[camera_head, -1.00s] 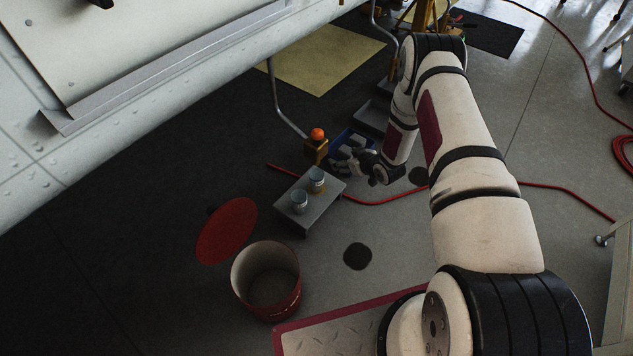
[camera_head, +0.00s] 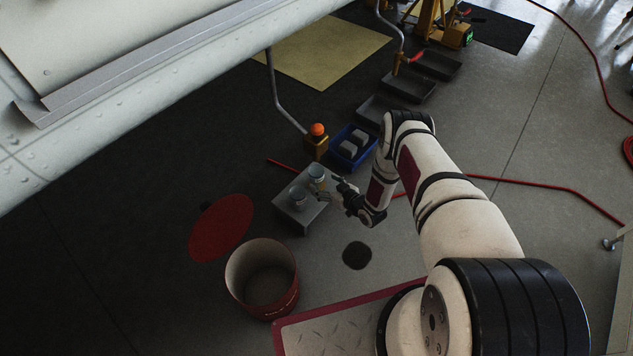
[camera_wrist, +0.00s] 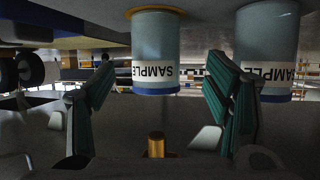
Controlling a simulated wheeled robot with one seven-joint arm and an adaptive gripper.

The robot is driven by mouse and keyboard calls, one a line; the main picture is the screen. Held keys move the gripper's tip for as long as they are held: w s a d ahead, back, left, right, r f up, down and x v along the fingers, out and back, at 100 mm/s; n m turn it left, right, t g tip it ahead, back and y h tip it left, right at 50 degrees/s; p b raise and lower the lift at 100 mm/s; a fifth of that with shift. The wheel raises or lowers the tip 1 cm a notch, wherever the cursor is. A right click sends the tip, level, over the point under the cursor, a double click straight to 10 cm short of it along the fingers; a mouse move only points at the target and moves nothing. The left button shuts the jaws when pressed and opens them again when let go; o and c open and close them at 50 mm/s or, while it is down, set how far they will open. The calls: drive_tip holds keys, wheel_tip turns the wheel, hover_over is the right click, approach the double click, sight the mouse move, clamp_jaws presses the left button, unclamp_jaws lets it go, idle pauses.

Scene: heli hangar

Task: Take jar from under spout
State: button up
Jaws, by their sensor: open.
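The wrist view is upside down. There one jar (camera_wrist: 155,45) rests on a yellow ring, centred between my fingers, and the other jar (camera_wrist: 268,45) is to its right. A brass cylinder, apparently the spout (camera_wrist: 156,145), is in line with the centred jar, apart from it. My gripper (camera_wrist: 157,85) is open, with nothing clamped; in the head view my gripper (camera_head: 336,188) is at the stand's right edge.
A yellow box with an orange ball (camera_head: 316,129) and a blue bin (camera_head: 352,148) stand behind the stand. An open red drum (camera_head: 262,282) and a red disc (camera_head: 221,228) are at front left. A red hose crosses the floor. The white fuselage overhangs at upper left.

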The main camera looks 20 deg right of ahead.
drive_tip(key=shift+b+x, duration=1.8)
drive_tip(key=shift+x, duration=1.6)
drive_tip(key=shift+d, duration=0.2)
drive_tip(key=c, duration=1.3)
